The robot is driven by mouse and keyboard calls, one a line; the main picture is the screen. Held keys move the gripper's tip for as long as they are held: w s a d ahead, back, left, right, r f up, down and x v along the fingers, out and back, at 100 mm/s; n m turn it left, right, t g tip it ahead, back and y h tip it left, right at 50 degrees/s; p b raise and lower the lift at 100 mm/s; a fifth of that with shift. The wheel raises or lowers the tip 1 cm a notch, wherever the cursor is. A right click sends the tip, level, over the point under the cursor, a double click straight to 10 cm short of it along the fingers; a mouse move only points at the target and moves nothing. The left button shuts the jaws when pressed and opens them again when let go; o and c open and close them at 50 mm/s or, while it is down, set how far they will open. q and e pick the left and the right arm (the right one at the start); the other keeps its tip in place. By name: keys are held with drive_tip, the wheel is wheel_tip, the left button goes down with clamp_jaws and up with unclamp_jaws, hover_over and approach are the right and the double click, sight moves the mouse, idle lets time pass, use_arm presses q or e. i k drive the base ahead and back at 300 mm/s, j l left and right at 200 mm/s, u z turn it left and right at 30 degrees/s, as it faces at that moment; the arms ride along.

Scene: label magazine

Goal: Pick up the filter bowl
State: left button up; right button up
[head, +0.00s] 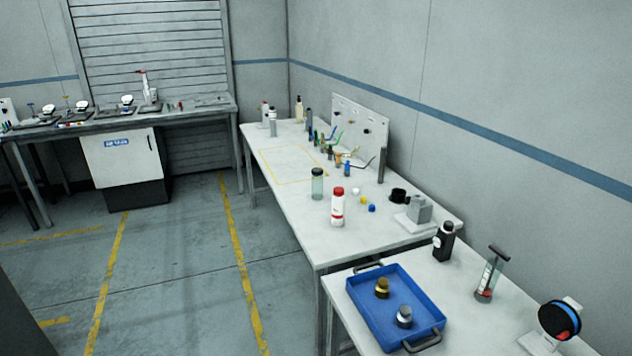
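A clear, greenish cylinder with a dark top (317,185) stands upright on the long white table (290,215), near its left edge. It looks most like the filter bowl, but at this size I cannot be sure. Neither of my grippers is in the head view, and nothing is seen touching the cylinder.
A white bottle with a red cap (337,208) stands close to the cylinder's right. A blue tray (364,310) with a brass and a grey fitting sits on the nearer table. Floor (190,280) left of the tables is clear.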

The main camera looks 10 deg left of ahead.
sight(317, 180)
drive_tip(key=i+j, duration=0.3)
drive_tip(key=i+j+z, duration=0.1)
drive_tip(key=i+j, duration=0.25)
drive_tip(key=j, duration=0.2)
drive_tip(key=i+j, duration=0.3)
drive_tip(key=j, duration=0.15)
drive_tip(key=i+j, duration=0.3)
drive_tip(key=j+z, duration=0.05)
drive_tip(key=j, duration=0.05)
